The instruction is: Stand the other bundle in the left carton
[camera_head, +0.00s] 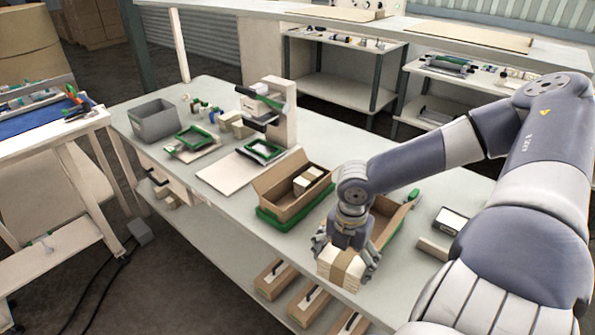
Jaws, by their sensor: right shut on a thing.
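My right gripper (346,245) is shut on a cream bundle with a brown band (341,270). It holds the bundle at the front edge of the bench, in front of the right carton. The left carton (270,203) is open brown cardboard on a green base, left of and behind the gripper. Another cream bundle (308,181) is inside it, toward its right end. The right carton (385,232) is partly hidden behind my gripper and arm. My left gripper is not in view.
A flat pale board (225,172) and a white stand with a green-edged device (275,115) are left of the left carton. A grey bin (155,120) is at the far left of the bench. A small dark box (451,220) lies right of the right carton.

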